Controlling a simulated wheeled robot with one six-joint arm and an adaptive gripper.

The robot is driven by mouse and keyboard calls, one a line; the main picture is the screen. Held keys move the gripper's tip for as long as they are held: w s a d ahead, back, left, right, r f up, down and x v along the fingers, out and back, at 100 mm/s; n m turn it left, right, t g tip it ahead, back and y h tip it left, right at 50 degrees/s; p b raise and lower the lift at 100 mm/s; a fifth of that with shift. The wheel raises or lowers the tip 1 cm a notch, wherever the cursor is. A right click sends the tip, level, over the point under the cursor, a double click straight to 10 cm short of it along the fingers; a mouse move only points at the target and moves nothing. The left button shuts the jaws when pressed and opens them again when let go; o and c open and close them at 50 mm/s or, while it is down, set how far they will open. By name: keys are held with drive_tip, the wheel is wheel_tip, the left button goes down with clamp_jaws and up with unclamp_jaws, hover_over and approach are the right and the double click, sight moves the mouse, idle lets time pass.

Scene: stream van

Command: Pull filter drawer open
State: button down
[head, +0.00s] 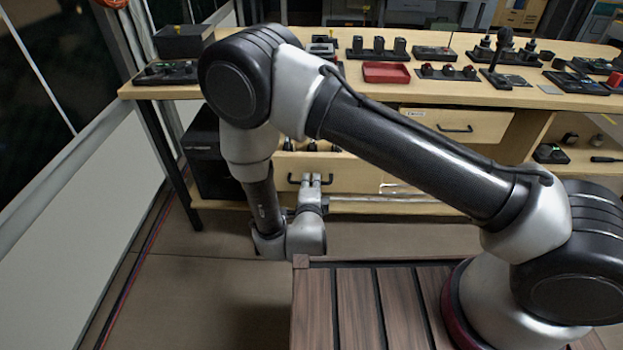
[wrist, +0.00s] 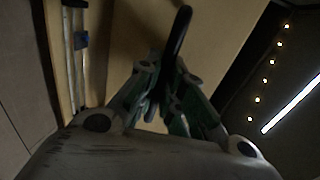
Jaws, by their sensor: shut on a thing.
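A light wood drawer (head: 352,178) with a dark bar handle (head: 293,179) is low under the bench in the head view. It stands out from the bench, and small dark items show inside behind its front. My gripper (head: 311,180) is at the front of this drawer, shut on the handle. In the wrist view, the dark handle (wrist: 181,30) runs between the fingers of my gripper (wrist: 165,85), with the pale drawer front (wrist: 125,35) behind. No label on this drawer can be read.
Another shut drawer (head: 458,126) with a dark handle is higher to the right. The bench top (head: 440,93) holds a red tray (head: 386,73) and several small devices. A black box (head: 210,155) stands left of the drawer. The floor (head: 225,290) in front is clear.

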idle(0.3)
drive_tip(key=c, duration=1.5)
unclamp_jaws()
